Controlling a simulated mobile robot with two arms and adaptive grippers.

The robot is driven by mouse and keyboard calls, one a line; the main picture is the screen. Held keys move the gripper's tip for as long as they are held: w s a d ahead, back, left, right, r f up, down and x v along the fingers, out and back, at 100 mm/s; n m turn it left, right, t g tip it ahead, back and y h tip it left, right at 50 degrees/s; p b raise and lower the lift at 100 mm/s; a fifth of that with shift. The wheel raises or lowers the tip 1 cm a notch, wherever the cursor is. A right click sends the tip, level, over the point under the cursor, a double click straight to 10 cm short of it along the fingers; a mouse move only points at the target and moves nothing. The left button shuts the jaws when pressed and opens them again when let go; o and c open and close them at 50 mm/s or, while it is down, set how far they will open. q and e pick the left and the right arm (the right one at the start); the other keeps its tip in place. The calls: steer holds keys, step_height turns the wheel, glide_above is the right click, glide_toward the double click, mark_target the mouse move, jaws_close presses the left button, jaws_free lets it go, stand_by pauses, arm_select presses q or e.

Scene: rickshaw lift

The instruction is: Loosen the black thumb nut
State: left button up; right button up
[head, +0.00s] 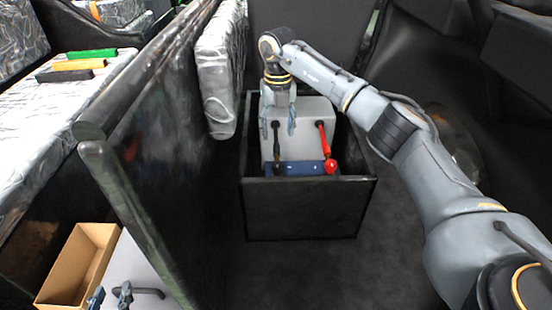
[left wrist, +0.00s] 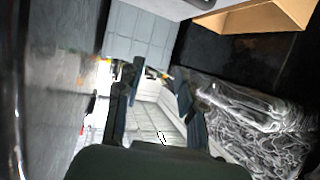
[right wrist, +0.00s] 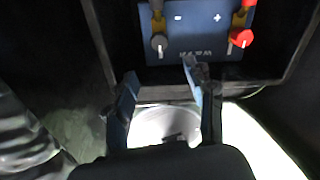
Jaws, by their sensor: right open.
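The battery (head: 300,118) is a grey block with a blue front strip, set in a black box. The black thumb nut (right wrist: 159,42) is a dark round knob on the terminal by the minus mark; in the head view its dark lead (head: 277,150) runs down the left side. A red knob (right wrist: 241,38) sits by the plus mark. My right gripper (head: 279,122) is open over the battery's left part; in the right wrist view its fingers (right wrist: 160,76) are apart and empty, short of the black nut. My left gripper (head: 110,295) is open and empty at the bottom left.
The black box (head: 305,210) has raised walls around the battery. A dark panel (head: 165,150) stands to its left. An open cardboard box (head: 80,262) lies at the lower left. Green, yellow and black bars (head: 72,65) rest on a wrapped seat. The floor before the black box is clear.

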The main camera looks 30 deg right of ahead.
steer(key=b, duration=0.1)
glide_above(277, 163)
step_height(277, 163, down, 5)
steer(key=shift+f, duration=0.2)
step_height(277, 163, down, 5)
steer(key=shift+f+b, duration=0.1)
steer(key=shift+b, duration=0.7)
arm_select(q)
step_height(277, 163, up, 13)
steer(key=w+d+t+h, duration=0.1)
steer(key=d+t+h, duration=0.1)
steer(key=t, duration=0.5)
steer(key=shift+w+f+t, duration=0.2)
steer(key=shift+w+t, duration=0.1)
steer(key=shift+t, duration=0.1)
arm_select(e)
steer(key=shift+f, duration=0.3)
arm_select(q)
steer(key=shift+d, duration=0.1)
